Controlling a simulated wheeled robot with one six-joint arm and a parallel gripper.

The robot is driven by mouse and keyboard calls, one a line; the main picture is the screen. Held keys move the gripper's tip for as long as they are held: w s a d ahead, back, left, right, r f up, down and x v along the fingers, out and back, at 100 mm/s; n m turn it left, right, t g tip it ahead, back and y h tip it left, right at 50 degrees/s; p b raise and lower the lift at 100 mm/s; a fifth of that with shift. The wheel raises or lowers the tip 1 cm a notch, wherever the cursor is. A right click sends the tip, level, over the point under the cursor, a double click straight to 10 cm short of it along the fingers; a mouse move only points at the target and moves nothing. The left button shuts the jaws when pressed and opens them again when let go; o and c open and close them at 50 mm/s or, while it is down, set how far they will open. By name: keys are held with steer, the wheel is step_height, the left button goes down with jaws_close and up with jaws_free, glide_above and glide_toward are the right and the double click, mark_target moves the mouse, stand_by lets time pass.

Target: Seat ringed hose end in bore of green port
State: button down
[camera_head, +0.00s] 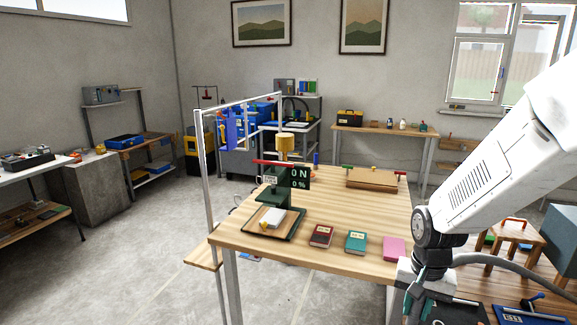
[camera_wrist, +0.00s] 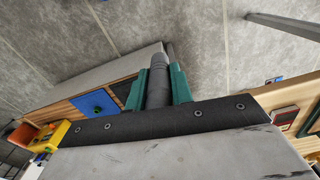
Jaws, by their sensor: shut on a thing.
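My gripper (camera_wrist: 158,88) is shut on a dark grey hose end (camera_wrist: 158,72); its teal fingers press on both sides of it in the wrist view. The hose end points away from the gripper, over the floor and a table edge. In the head view my gripper (camera_head: 411,303) is low at the right, beside the wooden table's right edge, and a grey hose (camera_head: 510,262) runs off to the right behind it. A dark green fixture (camera_head: 276,196) stands on the table, well left of the gripper. No bore is discernible on it, so I cannot tell if it is the port.
A stool (camera_head: 510,234) is at the right. Open floor lies left.

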steer(key=w+f+n, duration=0.5)
steer(key=w+f, duration=0.7)
steer(key=shift+w+a+f, duration=0.15)
steer(key=shift+a+f, duration=0.1)
steer(key=shift+a, duration=0.2)
